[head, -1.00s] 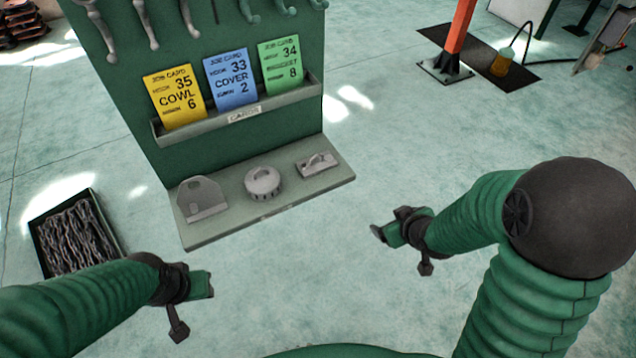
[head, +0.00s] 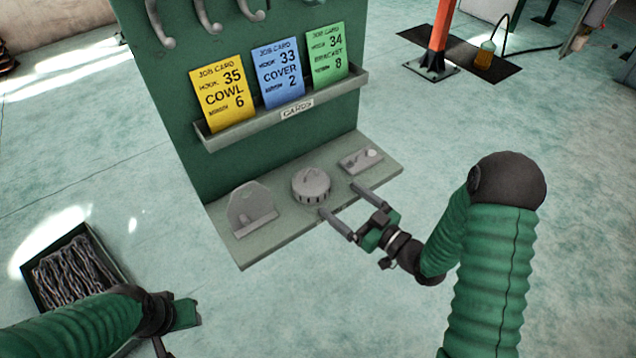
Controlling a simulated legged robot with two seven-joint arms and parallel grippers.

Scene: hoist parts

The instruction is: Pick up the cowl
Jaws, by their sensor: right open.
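Three grey parts lie on the ledge (head: 245,256) of the green stand. The left part, an arched plate with a raised lip (head: 247,206), lies below the yellow card that reads COWL (head: 222,94); no label on the part itself is readable. A round ribbed cap (head: 311,186) is in the middle and a small flat bracket (head: 361,159) is at right. My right gripper (head: 338,200) is open and empty, its two fingers spread at the ledge's front, between cap and bracket. One fingertip is close to the cap; contact cannot be told. My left gripper (head: 186,314) is at lower left, its fingers unclear.
A blue COVER card (head: 278,78) and a green BRACKET card (head: 327,56) stand in the card rack (head: 240,128) above the ledge. Hooks hang higher up. A crate of chains (head: 107,243) sits on the floor at left. Floor in front is clear.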

